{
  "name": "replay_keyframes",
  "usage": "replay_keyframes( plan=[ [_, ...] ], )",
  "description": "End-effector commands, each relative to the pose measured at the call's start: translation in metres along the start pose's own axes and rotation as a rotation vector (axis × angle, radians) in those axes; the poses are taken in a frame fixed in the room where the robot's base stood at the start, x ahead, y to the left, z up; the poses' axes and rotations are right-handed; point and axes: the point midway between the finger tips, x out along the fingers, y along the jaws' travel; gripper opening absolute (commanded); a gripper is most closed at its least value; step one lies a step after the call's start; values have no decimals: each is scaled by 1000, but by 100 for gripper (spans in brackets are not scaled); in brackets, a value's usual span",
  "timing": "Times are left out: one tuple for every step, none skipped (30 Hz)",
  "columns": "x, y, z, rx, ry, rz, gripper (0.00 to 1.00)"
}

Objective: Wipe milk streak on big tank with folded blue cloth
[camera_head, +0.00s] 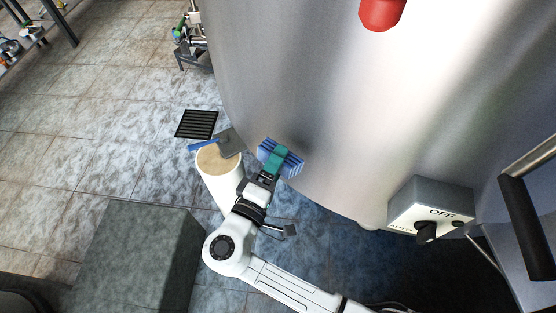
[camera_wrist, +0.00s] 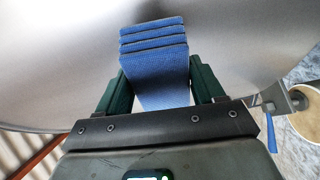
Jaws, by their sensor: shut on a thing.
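The big tank (camera_head: 300,70) is a large curved steel body that fills the upper middle and right of the head view. It also fills the top of the wrist view (camera_wrist: 60,60). My gripper (camera_head: 277,160) is shut on the folded blue cloth (camera_head: 293,165), close in front of the tank's lower wall. In the wrist view the cloth (camera_wrist: 153,65) shows its stacked folds between the two green fingers. I cannot tell whether the cloth touches the steel. No milk streak can be made out in either view.
A round-topped stool or post (camera_head: 219,159) stands left of my gripper, with a blue-handled scraper-like tool (camera_head: 208,145) on it. A grey block (camera_head: 135,255) stands at lower left. A control box (camera_head: 432,207) marked OFF is at right. A floor drain grate (camera_head: 197,124) lies on open tiles.

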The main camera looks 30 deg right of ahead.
Motion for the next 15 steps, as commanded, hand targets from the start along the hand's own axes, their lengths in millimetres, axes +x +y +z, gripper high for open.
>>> replay_keyframes(
  plan=[
    [0, 0, 0, 0, 0, 0, 43],
    [0, 0, 0, 0, 0, 0, 43],
    [0, 0, 0, 0, 0, 0, 43],
    [0, 0, 0, 0, 0, 0, 43],
    [-1, 0, 0, 0, 0, 0, 43],
    [-2, 0, -1, 0, 0, 0, 43],
    [-4, 0, -1, 0, 1, 0, 43],
    [-5, 0, -1, 1, 1, 0, 43],
    [-8, 0, -2, 0, 1, 0, 43],
    [-10, -1, -2, 0, 2, 0, 43],
    [-13, -1, -2, 0, 1, 0, 43],
    [-16, -1, -3, 0, 1, 0, 43],
    [-19, -1, -4, 0, 2, 0, 43],
    [-22, -1, -4, 0, 3, 0, 43],
    [-25, -1, -4, 0, 2, 0, 43]
  ],
)
